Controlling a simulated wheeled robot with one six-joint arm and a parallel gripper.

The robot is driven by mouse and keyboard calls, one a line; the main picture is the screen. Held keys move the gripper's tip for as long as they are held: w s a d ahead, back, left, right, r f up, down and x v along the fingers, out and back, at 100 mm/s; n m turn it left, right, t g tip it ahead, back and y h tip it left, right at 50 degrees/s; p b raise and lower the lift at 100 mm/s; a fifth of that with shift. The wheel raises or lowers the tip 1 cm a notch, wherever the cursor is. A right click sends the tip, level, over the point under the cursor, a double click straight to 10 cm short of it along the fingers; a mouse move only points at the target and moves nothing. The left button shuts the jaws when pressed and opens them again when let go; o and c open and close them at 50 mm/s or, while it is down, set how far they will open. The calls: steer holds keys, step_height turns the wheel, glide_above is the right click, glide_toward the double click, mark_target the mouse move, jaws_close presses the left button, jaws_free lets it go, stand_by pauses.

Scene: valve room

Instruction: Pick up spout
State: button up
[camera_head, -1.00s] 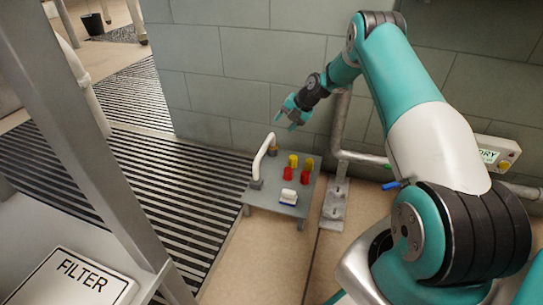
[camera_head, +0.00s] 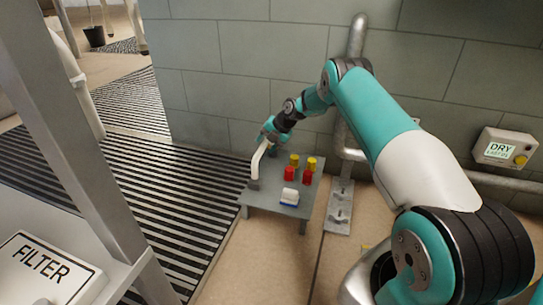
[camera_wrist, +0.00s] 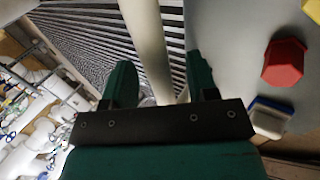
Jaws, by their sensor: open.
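The spout (camera_head: 256,166) is a cream-white bent tube at the left edge of a small grey table. In the wrist view the spout (camera_wrist: 147,45) runs down between my two green fingers, nearer the left one. My gripper (camera_head: 268,138) is at the spout's upper end in the head view and hides part of it. In the wrist view my gripper (camera_wrist: 158,75) is open, with a gap between the right finger and the spout.
The grey table (camera_head: 264,205) also bears yellow pieces (camera_head: 311,163), red pieces (camera_head: 289,174) and a white-and-blue block (camera_head: 289,196), all right of the spout. A wall stands close behind. A metal bracket plate (camera_head: 339,207) and pipe are to the right. Striped floor grating (camera_head: 150,200) is clear at left.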

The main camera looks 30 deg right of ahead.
steer(key=shift+w+a+f, duration=0.15)
steer(key=shift+w+f, duration=0.1)
steer(key=shift+f, duration=0.15)
steer(key=shift+r, duration=0.1)
jaws_close()
